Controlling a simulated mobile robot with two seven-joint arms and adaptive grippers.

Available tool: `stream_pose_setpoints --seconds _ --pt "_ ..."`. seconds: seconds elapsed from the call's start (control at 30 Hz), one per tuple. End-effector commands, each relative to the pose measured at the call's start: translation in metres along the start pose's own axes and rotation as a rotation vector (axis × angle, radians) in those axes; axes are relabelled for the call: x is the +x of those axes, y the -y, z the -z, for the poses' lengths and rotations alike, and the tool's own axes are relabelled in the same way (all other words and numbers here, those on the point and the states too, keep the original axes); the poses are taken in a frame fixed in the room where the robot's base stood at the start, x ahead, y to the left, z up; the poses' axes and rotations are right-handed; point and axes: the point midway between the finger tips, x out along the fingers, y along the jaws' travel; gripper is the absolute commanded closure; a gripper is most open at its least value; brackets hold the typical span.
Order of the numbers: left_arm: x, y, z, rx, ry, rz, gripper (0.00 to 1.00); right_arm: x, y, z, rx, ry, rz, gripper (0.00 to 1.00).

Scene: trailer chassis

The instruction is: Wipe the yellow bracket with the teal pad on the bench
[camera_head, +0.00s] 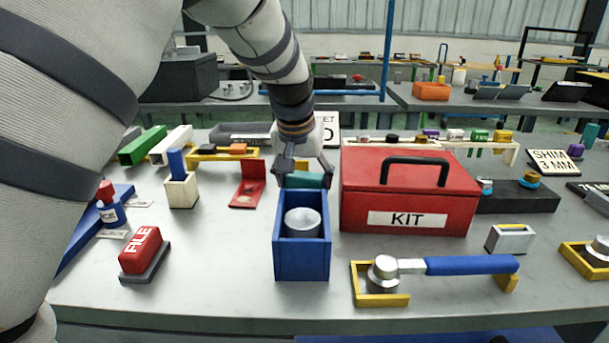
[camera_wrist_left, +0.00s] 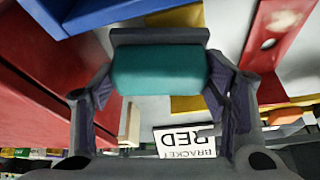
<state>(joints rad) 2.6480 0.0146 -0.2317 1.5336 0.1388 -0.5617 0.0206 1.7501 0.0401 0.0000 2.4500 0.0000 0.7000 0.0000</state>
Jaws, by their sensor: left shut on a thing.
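My left gripper (camera_head: 305,180) is shut on the teal pad (camera_head: 305,181), just behind the blue open box. The wrist view shows the pad (camera_wrist_left: 160,70) between both fingers, with a dark strip along one edge. Yellow surfaces, seemingly the yellow bracket (camera_wrist_left: 188,103), show on both sides of the pad in that view. The pad covers the middle, and I cannot tell whether it touches. A red bracket (camera_head: 248,186) with a hole lies left of the gripper. My right gripper is not in view.
The blue box (camera_head: 302,262) holds a metal cylinder. The red KIT case (camera_head: 410,195) stands close to the gripper's right. A yellow rack (camera_head: 205,156) with an orange piece is behind left. A sign reading RED BRACKET (camera_wrist_left: 186,141) stands behind.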

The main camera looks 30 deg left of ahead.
Motion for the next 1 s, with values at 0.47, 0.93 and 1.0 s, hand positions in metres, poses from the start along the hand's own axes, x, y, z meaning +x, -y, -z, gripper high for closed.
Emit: stream_pose_setpoints --seconds 0.47,0.93,1.0 --pt "0.009 0.000 -0.004 0.000 0.000 0.000 0.58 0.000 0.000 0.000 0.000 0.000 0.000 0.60" --pt "0.016 0.000 -0.007 0.000 -0.001 -0.001 0.58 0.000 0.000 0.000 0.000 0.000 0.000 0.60" --pt "0.015 0.002 -0.007 -0.001 -0.002 -0.001 0.58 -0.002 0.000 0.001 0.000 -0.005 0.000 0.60"
